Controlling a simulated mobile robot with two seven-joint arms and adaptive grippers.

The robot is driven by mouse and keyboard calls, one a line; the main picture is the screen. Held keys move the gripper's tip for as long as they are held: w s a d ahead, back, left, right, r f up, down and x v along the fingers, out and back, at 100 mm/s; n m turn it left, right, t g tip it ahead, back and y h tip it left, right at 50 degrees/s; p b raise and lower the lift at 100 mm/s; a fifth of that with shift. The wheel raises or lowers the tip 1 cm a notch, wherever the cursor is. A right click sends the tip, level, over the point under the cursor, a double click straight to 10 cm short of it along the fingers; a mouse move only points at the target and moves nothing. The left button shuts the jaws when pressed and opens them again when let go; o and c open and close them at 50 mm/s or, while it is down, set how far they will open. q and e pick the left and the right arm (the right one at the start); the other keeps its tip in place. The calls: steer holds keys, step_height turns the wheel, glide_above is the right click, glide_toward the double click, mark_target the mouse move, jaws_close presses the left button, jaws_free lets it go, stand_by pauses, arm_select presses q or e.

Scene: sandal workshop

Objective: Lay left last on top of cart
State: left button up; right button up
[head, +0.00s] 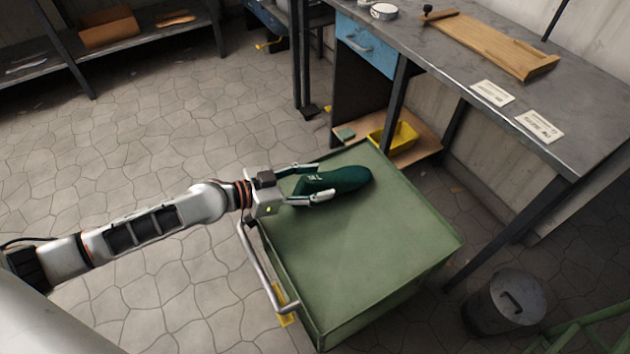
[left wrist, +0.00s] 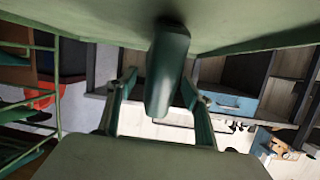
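The left last (head: 345,179) is a dark green foot-shaped form lying on the green top of the cart (head: 360,250), near its far left edge. My left gripper (head: 325,181) reaches in from the left, its two fingers on either side of the last's near end. In the left wrist view the last (left wrist: 167,70) meets the green cart surface (left wrist: 80,15). Gaps show there between the last and both fingers of my left gripper (left wrist: 160,80), so it is open around the last. My right gripper is not in view.
A grey workbench (head: 450,60) with a wooden board (head: 490,42) and two paper cards stands behind the cart. A yellow bin (head: 398,138) sits on its low shelf. A metal bucket (head: 505,302) stands at right. The cart's near top is clear.

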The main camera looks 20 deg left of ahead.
arm_select(q)
steer(key=shift+s+f, duration=0.1)
steer(key=shift+f, duration=0.05)
steer(key=shift+s+a, duration=0.2)
steer(key=shift+a, duration=0.05)
steer(key=v, duration=1.1)
steer(key=shift+r, duration=0.25)
steer(key=shift+s, duration=0.1)
